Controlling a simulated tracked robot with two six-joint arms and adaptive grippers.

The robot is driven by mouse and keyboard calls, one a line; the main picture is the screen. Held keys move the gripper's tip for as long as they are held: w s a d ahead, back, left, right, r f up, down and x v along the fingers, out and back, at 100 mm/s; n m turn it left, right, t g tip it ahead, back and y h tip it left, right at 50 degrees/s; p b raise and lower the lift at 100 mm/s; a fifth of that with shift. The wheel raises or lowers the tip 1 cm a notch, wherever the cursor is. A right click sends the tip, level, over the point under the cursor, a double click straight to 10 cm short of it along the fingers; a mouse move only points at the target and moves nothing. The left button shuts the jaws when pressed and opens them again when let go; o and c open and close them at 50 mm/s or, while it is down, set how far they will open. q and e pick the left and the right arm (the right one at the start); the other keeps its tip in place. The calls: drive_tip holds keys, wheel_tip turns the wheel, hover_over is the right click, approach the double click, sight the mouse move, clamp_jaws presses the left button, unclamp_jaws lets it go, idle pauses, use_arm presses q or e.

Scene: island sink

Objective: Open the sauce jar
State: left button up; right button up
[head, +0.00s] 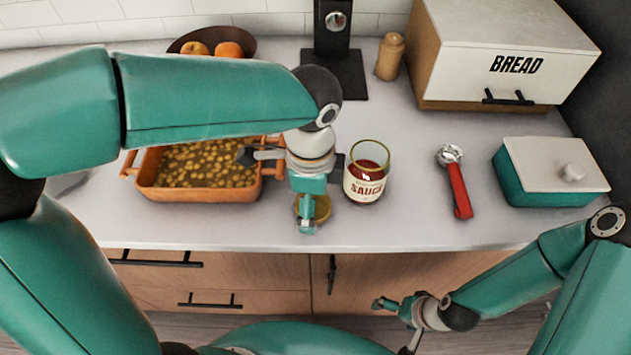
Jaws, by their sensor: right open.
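The sauce jar (365,184) stands upright on the counter. It is glass with a cream SAUCE label and dark red sauce inside, and its mouth looks uncovered. A round golden lid (323,207) is at the left of the jar, apart from it, low over or on the counter. My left gripper (307,222) points down at the lid and partly hides it; I cannot tell whether its fingers hold the lid. My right gripper (392,328) is open and empty, in front of the counter's front edge and away from the jar.
An orange baking dish (200,195) of food is left of the jar, partly under my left arm. A red-handled tool (459,190), a teal box (548,185) and a bread box (500,80) stand right. A wooden shaker (390,56) and fruit bowl (247,44) are behind.

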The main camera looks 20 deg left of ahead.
use_arm(q)
wheel_tip(320, 180, up, 12)
drive_tip(key=p, duration=0.1)
